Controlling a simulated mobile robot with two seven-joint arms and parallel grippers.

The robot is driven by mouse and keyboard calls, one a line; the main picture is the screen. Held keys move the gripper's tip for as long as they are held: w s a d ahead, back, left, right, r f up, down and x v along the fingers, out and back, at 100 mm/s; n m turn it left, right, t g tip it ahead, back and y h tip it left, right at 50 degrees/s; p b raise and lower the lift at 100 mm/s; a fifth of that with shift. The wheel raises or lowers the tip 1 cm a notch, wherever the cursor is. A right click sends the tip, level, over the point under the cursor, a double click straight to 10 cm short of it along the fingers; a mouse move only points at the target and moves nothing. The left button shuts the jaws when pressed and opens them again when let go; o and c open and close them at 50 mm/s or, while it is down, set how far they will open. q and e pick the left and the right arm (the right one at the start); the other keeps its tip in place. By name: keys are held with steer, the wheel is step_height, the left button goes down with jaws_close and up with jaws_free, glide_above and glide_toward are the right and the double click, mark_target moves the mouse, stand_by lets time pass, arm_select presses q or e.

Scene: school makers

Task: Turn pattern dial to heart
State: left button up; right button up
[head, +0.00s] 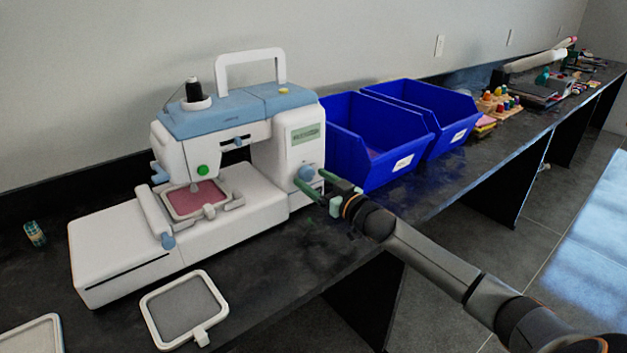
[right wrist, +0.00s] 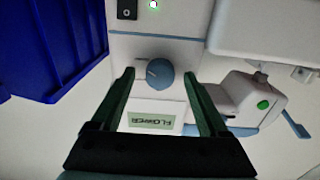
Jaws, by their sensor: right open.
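The white and blue embroidery machine (head: 215,150) stands on the dark bench. Its blue pattern dial (head: 306,172) is on the right column, below a small green display (head: 306,134). In the right wrist view the dial (right wrist: 160,73) has a pointer mark, and the display (right wrist: 152,120) reads FLOWER, upside down. My right gripper (head: 320,184) is open and empty in front of the dial. In the right wrist view its green fingers (right wrist: 160,78) appear on either side of the dial, with visible gaps. I cannot tell the exact depth. My left gripper is not in view.
Two blue bins (head: 385,145) (head: 440,115) stand close to the right of the machine. A loose hoop (head: 146,306) lies in front, another (head: 56,330) at the lower left. A thread spool (head: 35,233) is at the left. A black switch (right wrist: 127,10) is near the dial.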

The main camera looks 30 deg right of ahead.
steer(key=shift+w, duration=0.25)
jaws_close()
stand_by(0.6)
